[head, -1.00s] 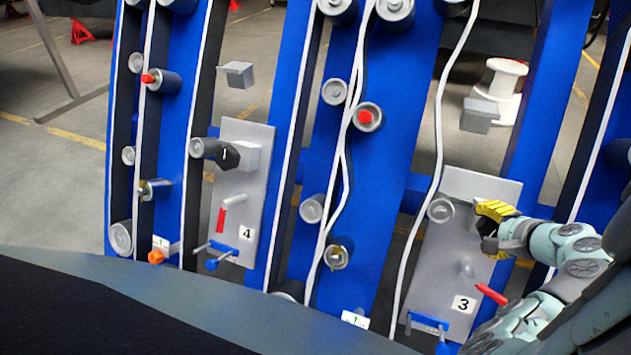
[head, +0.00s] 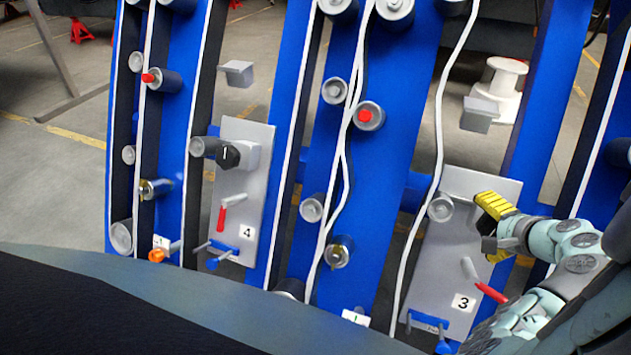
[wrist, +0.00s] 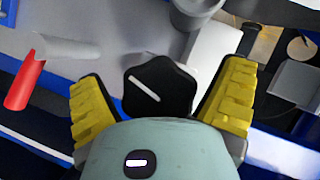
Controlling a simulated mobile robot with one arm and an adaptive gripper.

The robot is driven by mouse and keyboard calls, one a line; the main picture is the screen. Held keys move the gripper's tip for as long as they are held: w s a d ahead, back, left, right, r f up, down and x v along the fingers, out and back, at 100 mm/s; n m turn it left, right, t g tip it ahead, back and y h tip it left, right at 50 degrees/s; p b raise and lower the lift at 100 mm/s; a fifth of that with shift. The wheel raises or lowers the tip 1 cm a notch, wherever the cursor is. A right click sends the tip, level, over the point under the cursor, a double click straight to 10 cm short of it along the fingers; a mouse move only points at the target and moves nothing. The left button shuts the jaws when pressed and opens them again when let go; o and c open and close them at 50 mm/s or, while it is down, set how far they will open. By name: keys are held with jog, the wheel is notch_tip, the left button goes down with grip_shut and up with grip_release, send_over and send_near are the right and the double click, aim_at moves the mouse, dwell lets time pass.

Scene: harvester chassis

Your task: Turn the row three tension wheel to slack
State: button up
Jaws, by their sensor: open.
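The row three tension wheel is a black lobed knob (wrist: 158,90) with a white pointer line, seen in the wrist view. The line slants from upper left to lower right. My gripper (wrist: 165,78) is open, with its yellow fingers on either side of the knob and a visible gap on each side. In the head view my gripper (head: 490,222) is at the upper right of the grey row three plate (head: 430,275), marked 3 (head: 462,302).
A red-handled lever (head: 490,293) sticks out below my gripper; it also shows in the wrist view (wrist: 24,85).

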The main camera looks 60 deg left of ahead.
jog(key=shift+d, duration=0.1)
jog(key=v, duration=1.2)
dwell(0.5)
